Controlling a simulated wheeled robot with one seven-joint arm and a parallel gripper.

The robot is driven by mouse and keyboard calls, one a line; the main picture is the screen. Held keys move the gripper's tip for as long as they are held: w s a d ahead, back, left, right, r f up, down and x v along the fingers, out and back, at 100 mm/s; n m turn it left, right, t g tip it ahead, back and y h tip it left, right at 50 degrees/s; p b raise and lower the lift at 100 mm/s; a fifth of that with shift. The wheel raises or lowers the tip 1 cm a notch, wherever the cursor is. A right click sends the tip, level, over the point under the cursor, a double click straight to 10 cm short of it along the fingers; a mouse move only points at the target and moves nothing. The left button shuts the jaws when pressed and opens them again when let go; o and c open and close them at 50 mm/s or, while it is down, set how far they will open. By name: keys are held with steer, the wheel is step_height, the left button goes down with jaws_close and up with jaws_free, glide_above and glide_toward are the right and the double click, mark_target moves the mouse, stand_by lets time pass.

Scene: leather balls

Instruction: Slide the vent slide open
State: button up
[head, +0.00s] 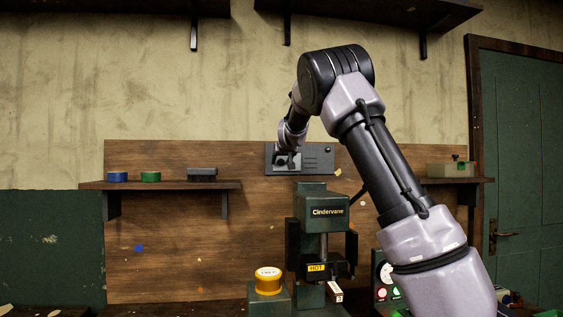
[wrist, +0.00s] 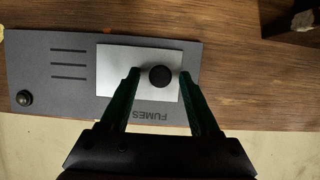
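The vent is a dark grey plate (head: 318,160) on the wooden back board. It also shows in the wrist view (wrist: 40,70), with the word FUMES, several slots and a small round knob near one end. The vent slide is a silver panel (wrist: 112,62) with a round black knob (wrist: 160,77). In the wrist view my gripper (wrist: 159,77) is open, its two green fingers on either side of the black knob with gaps between. In the head view my gripper (head: 288,160) is in front of the plate's left part and partly hides the slide.
Below the vent stands a green Cindervane press (head: 328,212) with a HOT label. A yellow-orange tin (head: 268,281) is at its left. A left shelf (head: 160,185) holds blue and green rolls; a right shelf (head: 455,180) holds a box. A dark block (wrist: 290,20) shows in the wrist view.

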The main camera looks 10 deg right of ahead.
jaws_close()
steer(key=shift+d, duration=0.1)
stand_by(1.2)
